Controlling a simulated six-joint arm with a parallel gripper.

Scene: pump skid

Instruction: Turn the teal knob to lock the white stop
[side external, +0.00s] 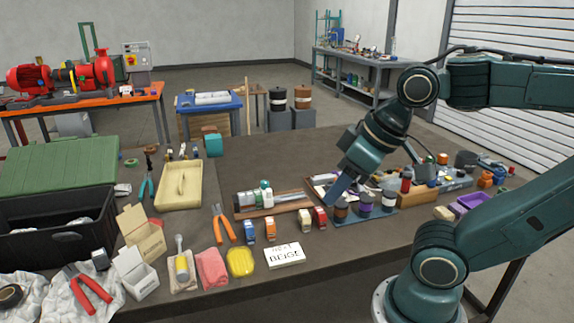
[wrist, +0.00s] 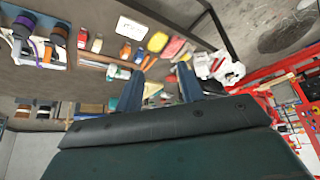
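A small fixture on a wooden base (side external: 275,210) lies near the middle of the bench in the side view. It carries a metal rod (side external: 292,196), a white block that looks like the stop (side external: 257,196), and a green-teal piece on top that looks like the knob (side external: 265,184). They are too small to tell how the knob is turned. My gripper (side external: 334,192) is to the right of the fixture, above the bench and apart from the knob. In the wrist view my gripper (wrist: 160,70) has its two fingers apart with nothing held. The knob cannot be made out there.
Several toy vans (side external: 270,230) and a white card (side external: 284,255) lie in front of the fixture. A blue rack with dark jars (side external: 365,202) stands close by my gripper. Orange-handled pliers (side external: 222,224) lie to the left. The bench behind the fixture is clear.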

